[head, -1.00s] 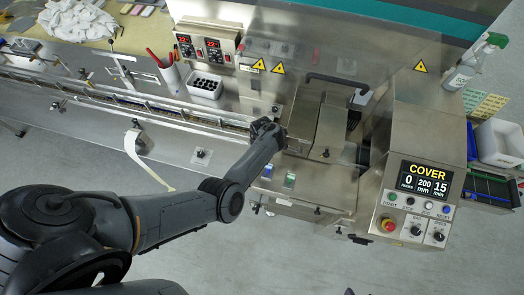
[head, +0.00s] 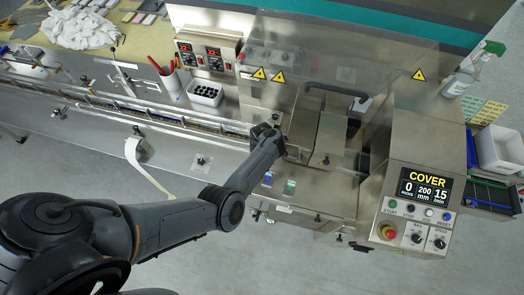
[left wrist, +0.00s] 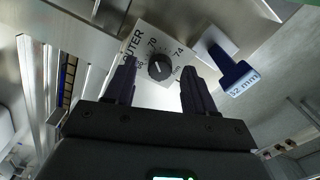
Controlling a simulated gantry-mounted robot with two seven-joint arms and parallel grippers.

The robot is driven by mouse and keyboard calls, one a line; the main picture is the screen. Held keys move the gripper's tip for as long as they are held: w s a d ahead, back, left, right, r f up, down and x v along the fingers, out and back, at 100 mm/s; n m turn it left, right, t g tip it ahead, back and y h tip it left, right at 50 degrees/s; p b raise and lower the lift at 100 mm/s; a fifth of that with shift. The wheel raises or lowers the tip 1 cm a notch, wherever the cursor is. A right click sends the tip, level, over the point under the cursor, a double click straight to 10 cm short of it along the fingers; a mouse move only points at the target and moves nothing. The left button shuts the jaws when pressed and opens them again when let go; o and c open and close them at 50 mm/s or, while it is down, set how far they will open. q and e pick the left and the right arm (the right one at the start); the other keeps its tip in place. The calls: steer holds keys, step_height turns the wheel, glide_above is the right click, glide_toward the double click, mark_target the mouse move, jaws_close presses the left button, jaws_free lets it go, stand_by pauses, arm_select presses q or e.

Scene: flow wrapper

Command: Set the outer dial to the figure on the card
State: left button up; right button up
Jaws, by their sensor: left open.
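The outer dial (left wrist: 159,67) is a black round knob with a pale pointer line on a white plate (left wrist: 150,45) marked OUTER in the left wrist view. My right gripper is not in view.
The machine's control box (head: 425,185) with a COVER screen stands to the right. A clear guard (head: 340,50) spans the back. A conveyor rail (head: 150,110) runs left. A white bin (head: 206,93) and a red-handled tool cup (head: 172,82) stand behind the rail.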

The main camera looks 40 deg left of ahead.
arm_select(q)
step_height(320, 180, up, 10)
steer(key=p, duration=0.2)
steer(key=shift+p, duration=0.4)
steer(key=shift+f, duration=0.15)
